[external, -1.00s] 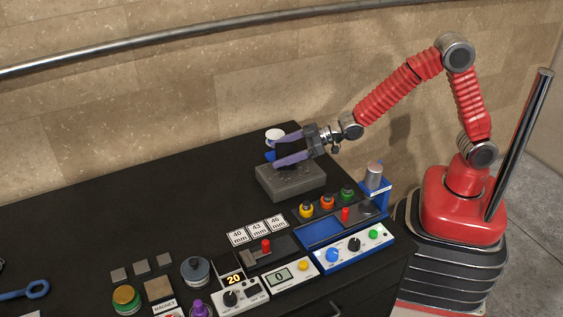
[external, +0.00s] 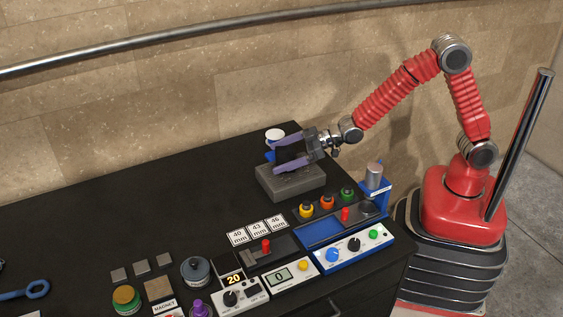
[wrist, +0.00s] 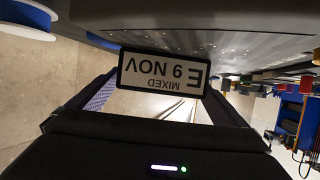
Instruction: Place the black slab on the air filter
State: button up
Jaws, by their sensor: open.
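My gripper (external: 291,153) is open, with its purple-padded fingers just above the grey block in the external view. A dark slab (external: 288,154) shows between the fingers. In the wrist view a black-framed label (wrist: 162,72) reads "MIXED E 9 NOV" upside down, between my finger tips; I cannot tell whether it is the slab's face. The grey block (external: 291,187) has small holes in its top and looks like the air filter. Its perforated grey surface also shows in the wrist view (wrist: 215,40). The contact between slab and block is hidden.
A white-topped spool (external: 275,135) stands just behind the block. Coloured knobs (external: 327,202), control boxes (external: 353,249) and number cards (external: 257,230) stand in front and to the right.

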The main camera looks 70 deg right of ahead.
jog(key=shift+r, duration=0.1)
jog(key=shift+v, duration=0.8)
jog(key=v, duration=1)
jog(key=shift+s+r, duration=0.15)
jog(key=shift+s, duration=0.05)
jog(key=shift+s+d+r, duration=0.1)
jog(key=shift+d+r, duration=0.1)
jog(key=shift+d, duration=0.05)
jog(key=s+d+r+m+g+h, duration=0.1)
jog(key=s+d+r+g+h, duration=0.1)
jog(key=s+d, duration=0.35)
jog(key=s+d+r+m+g+h, duration=0.1)
jog(key=s+d+r+m+h, duration=0.15)
jog(key=s+d, duration=0.35)
jog(key=s+d+g, duration=0.2)
jog(key=s+d, duration=0.1)
jog(key=s, duration=0.5)
jog(key=s+d+m+g, duration=0.1)
jog(key=s+d+g, duration=0.1)
jog(key=s, duration=0.7)
jog(key=shift+d+h, duration=0.45)
jog(key=shift+d, duration=0.3)
